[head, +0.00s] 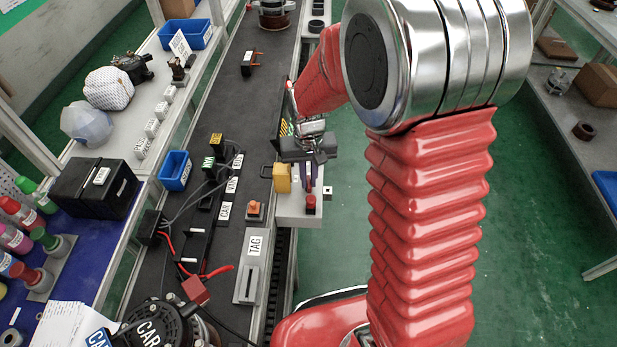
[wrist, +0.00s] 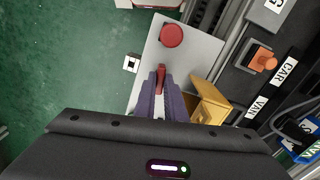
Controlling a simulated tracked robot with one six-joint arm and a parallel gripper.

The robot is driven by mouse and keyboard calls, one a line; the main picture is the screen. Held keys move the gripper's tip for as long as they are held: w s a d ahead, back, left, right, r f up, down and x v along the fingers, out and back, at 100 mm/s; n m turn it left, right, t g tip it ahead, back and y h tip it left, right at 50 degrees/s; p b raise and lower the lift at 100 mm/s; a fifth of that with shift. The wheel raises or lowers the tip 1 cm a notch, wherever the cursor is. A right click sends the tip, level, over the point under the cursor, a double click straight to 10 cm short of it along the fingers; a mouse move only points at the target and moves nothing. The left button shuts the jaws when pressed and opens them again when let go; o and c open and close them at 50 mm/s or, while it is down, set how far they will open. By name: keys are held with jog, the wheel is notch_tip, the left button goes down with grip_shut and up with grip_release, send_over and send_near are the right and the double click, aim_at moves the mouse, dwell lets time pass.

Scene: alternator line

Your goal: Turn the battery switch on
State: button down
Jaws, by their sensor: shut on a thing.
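My gripper (wrist: 159,82) has its purple fingers closed on a narrow red lever (wrist: 161,74), which I take for the battery switch. The lever stands on a light grey panel (wrist: 196,50) beside the line. A round red knob (wrist: 171,36) sits on the same panel, just beyond the fingertips. In the head view my gripper (head: 310,186) reaches down over the panel (head: 288,209), with the red knob (head: 311,204) in front of it. The fingers hide most of the lever, and its turn angle cannot be told.
An orange knob on a grey base (head: 254,209) is left of the panel. A grey TAG block (head: 250,266) stands nearer. Green floor lies right of the panel.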

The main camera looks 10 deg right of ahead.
aim_at(308, 181)
jog(key=shift+w+m, duration=0.1)
jog(key=shift+m, duration=1)
jog(key=c, duration=1.8)
grip_release()
notch_tip(308, 181, up, 14)
jog(key=shift+f, duration=0.1)
